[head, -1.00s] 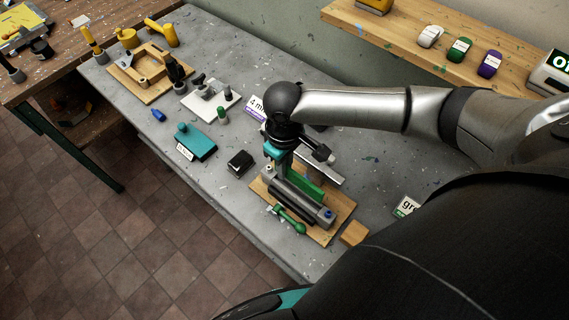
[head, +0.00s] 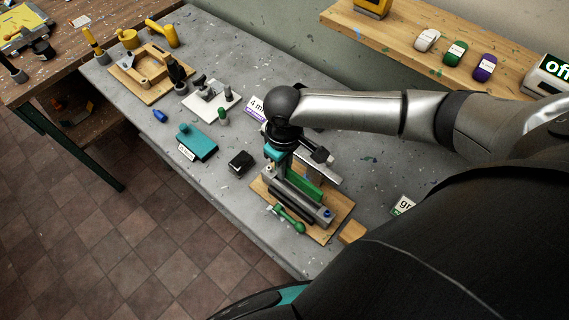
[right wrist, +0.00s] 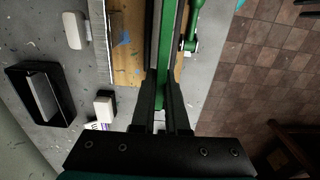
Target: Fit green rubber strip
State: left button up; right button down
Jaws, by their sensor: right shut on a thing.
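My right gripper (right wrist: 163,118) is shut on the green rubber strip (right wrist: 164,88), seen in the right wrist view running lengthwise between dark bars. In the head view the green strip (head: 306,188) stands upright along a fixture of grey and dark bars (head: 292,198) on a wooden board (head: 340,206). My right gripper (head: 284,168) is over the fixture's far-left end, and its fingertips are partly hidden. I cannot tell how deep the strip sits between the bars. A green-handled lever (head: 289,218) lies along the fixture's front side. My left gripper is out of view.
A small wooden block (head: 351,231) sits off the board's near right corner. A black box (head: 241,162) and a teal box (head: 197,142) lie to the left. A shelf (head: 400,39) holds white, green and purple items. The front table edge is close to the board.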

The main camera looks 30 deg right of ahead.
jog(key=shift+f, duration=0.2)
jog(key=shift+f+b, duration=0.65)
jog(key=shift+f, duration=1)
jog(key=shift+p, duration=0.5)
jog(key=shift+p, duration=0.45)
jog(key=shift+f, duration=0.35)
